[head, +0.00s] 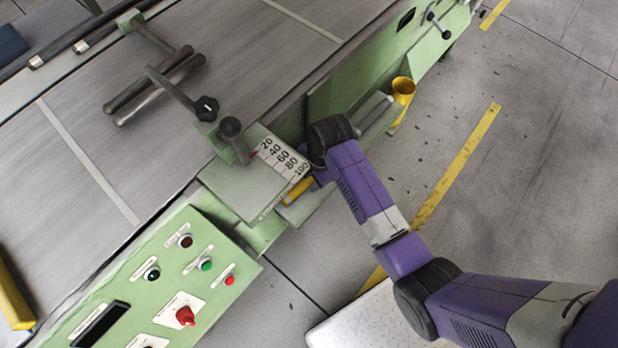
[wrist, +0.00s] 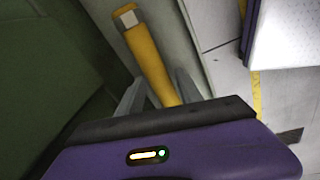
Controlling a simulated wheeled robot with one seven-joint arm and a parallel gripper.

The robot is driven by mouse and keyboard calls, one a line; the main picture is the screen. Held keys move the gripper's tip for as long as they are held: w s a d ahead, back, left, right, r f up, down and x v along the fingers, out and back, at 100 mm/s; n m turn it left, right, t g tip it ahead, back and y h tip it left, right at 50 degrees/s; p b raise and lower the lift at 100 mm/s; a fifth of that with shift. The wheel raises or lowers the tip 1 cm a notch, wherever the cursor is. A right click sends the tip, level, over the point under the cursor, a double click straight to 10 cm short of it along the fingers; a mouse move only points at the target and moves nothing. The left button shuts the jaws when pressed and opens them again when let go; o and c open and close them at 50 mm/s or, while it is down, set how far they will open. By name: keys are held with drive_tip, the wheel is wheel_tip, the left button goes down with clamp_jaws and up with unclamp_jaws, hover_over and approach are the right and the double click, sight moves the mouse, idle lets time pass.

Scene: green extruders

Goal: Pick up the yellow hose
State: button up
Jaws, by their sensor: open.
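The yellow hose (wrist: 148,50) shows in the wrist view as a thick yellow tube with a pale square patch near its far end. It runs down the picture between the fingers of my gripper (wrist: 158,88). The fingers are apart, one on each side of the hose; I cannot tell whether they touch it. In the head view a yellow tube (head: 297,190) shows at the edge of the green machine, partly covered. A yellow open-ended cylinder (head: 403,90) shows farther up; I cannot tell if both are one piece. My arm hides the gripper's fingers there.
The green machine (head: 330,93) with its grey bed (head: 215,65) fills the left and top. A numbered plate (head: 282,160) and a control panel (head: 165,275) are close to my arm. Grey floor with yellow stripes (head: 455,170) is open at the right.

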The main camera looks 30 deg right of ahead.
drive_tip(key=shift+f, duration=0.2)
clamp_jaws()
